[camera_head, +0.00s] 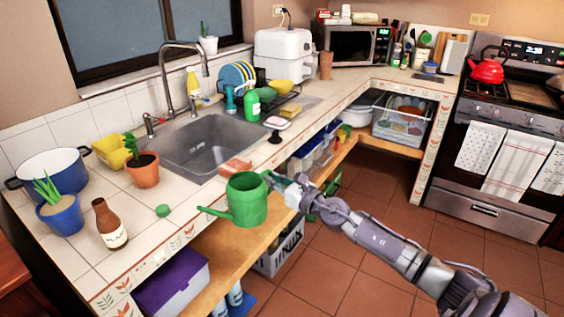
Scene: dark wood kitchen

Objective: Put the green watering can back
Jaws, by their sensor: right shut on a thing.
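The green watering can (247,203) is upright, with its spout pointing left. In the picture it overlaps the front edge of the tiled counter and the wooden shelf below. My right gripper (278,184) is at the right side of the can, shut on it; the fingertips are partly hidden by the can and the gripper's own body. I cannot tell whether the can's bottom touches anything. My left gripper is not in view.
The counter holds a brown bottle (110,224), a blue pot plant (60,214), a terracotta pot plant (143,172) and a small green item (162,210). The sink (210,146) lies behind. Tiles (150,240) near the front left edge are bare. A purple-lidded box (172,280) stands below.

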